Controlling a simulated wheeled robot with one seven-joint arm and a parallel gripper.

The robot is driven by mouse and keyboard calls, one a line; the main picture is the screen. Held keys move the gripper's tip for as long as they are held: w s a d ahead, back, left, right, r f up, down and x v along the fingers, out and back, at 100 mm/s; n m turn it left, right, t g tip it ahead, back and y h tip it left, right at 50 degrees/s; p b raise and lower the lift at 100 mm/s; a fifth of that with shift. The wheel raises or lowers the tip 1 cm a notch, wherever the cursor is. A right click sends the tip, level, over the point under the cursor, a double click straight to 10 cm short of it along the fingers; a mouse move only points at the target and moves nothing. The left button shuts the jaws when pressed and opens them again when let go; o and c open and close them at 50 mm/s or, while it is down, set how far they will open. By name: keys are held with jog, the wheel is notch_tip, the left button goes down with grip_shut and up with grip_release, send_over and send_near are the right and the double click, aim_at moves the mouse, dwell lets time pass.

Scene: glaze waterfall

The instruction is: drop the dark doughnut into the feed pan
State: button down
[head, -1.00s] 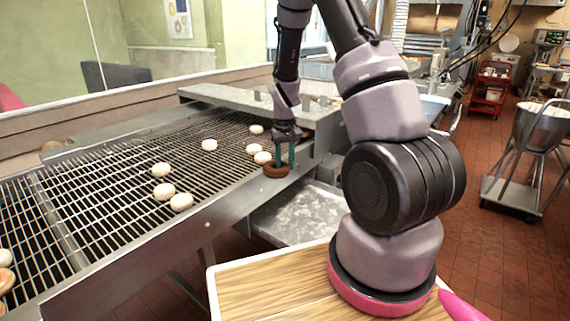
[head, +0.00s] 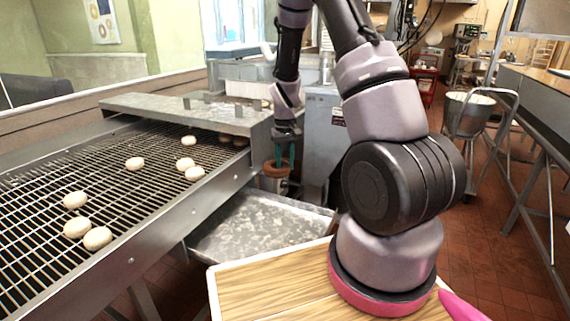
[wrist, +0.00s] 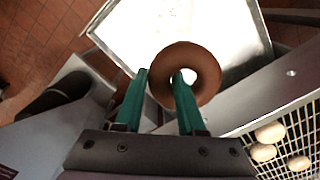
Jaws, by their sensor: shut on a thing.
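The dark doughnut (head: 276,171) is brown and ring-shaped, and it hangs from my gripper (head: 284,158), which points down. In the wrist view the green fingers of my gripper (wrist: 163,82) are closed on one side of the doughnut (wrist: 207,62), with one finger in its hole. The feed pan (head: 262,222) looks like the shallow grey metal tray below the conveyor's side. In the wrist view the pan (wrist: 150,30) lies bright beneath the doughnut, with a gap between them. The doughnut appears over or near the pan's far part; the exact height is unclear.
A wire-grid conveyor (head: 110,185) with several pale doughnuts (head: 135,163) runs at the left, with a raised metal side rail (head: 150,240). A grey machine cabinet (head: 322,140) stands behind my gripper. A wheeled mixing bowl (head: 468,110) and open red-tiled floor (head: 490,235) are at the right.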

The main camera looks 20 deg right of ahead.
jog(key=shift+w+a+f+m, duration=0.5)
jog(key=shift+a+f, duration=0.5)
jog(key=shift+f, duration=2.7)
jog(key=shift+w+a+f+m, duration=0.35)
jog(key=shift+a+f+m, duration=0.45)
jog(key=shift+f, duration=2.9)
jog(key=shift+w+a+f+m, duration=0.4)
jog(key=shift+a+f, duration=0.75)
jog(key=shift+f, duration=2.55)
jog(key=shift+c, duration=2.1)
grip_release()
jog(key=shift+r, duration=0.1)
notch_tip(320, 180, up, 11)
jog(key=shift+f, duration=0.2)
